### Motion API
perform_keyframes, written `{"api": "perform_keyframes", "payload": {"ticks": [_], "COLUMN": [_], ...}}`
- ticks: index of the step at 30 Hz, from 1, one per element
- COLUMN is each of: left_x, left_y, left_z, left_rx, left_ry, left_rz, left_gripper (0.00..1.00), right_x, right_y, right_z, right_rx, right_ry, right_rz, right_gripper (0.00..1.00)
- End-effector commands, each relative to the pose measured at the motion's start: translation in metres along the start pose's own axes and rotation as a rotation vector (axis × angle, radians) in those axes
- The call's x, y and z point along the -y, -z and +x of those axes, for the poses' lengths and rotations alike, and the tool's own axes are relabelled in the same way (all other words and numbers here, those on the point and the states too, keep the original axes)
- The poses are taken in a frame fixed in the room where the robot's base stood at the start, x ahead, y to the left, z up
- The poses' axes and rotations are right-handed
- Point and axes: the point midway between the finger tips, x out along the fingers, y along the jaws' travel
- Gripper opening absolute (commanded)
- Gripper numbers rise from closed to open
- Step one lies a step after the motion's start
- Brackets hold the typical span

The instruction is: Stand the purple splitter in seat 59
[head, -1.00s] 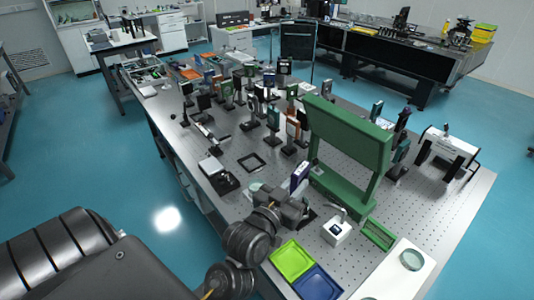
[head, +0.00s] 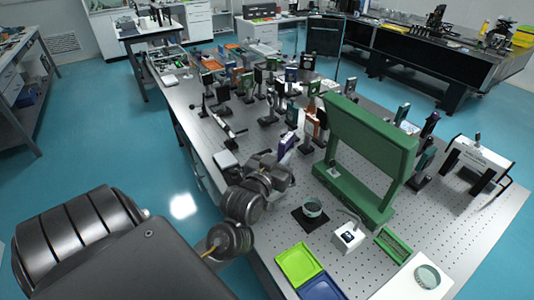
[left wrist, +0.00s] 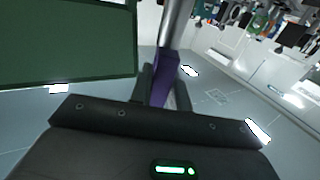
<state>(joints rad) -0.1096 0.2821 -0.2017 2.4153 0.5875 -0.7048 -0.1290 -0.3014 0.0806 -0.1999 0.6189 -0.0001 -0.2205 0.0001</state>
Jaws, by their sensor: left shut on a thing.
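The purple splitter (head: 287,143) is held upright or nearly so in my left gripper (head: 277,165), above the near left part of the optical table. In the left wrist view, the purple splitter (left wrist: 164,78) stands between the two dark fingers of my left gripper (left wrist: 162,88), which are shut on it. I cannot tell whether its foot touches the table. No number 59 can be read in either view, so I cannot tell which spot is that seat. The gripper covers the table area beneath it. My right gripper is not in view.
A large green frame (head: 362,138) stands right of the gripper. Several post-mounted optics crowd the table behind.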

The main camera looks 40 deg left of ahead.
Motion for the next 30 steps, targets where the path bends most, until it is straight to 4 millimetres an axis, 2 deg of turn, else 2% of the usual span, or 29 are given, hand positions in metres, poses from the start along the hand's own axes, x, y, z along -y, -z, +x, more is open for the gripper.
{"api": "perform_keyframes", "payload": {"ticks": [1, 6, 9, 13, 19, 26, 30], "left_x": [0.018, 0.076, 0.102, 0.128, 0.148, 0.151, 0.151], "left_y": [0.005, 0.022, 0.033, 0.045, 0.056, 0.057, 0.051], "left_z": [0.004, 0.013, 0.016, 0.017, 0.016, 0.018, 0.032], "left_rx": [-0.008, -0.008, -0.009, -0.007, -0.004, -0.003, -0.002], "left_ry": [0.032, 0.144, 0.196, 0.247, 0.286, 0.292, 0.292], "left_rz": [0.005, 0.003, 0.002, 0.0, 0.0, 0.001, 0.003], "left_gripper": [0.0, 0.0, 0.0, 0.0, 0.0, 0.0, 0.0], "right_x": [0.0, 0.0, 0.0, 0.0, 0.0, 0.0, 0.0], "right_y": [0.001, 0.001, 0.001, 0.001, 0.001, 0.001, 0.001], "right_z": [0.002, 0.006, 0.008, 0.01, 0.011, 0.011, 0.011], "right_rx": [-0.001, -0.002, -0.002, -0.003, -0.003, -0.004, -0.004], "right_ry": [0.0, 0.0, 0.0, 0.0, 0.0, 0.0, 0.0], "right_rz": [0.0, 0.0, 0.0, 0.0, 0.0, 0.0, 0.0], "right_gripper": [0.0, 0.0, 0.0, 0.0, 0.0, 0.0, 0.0]}}
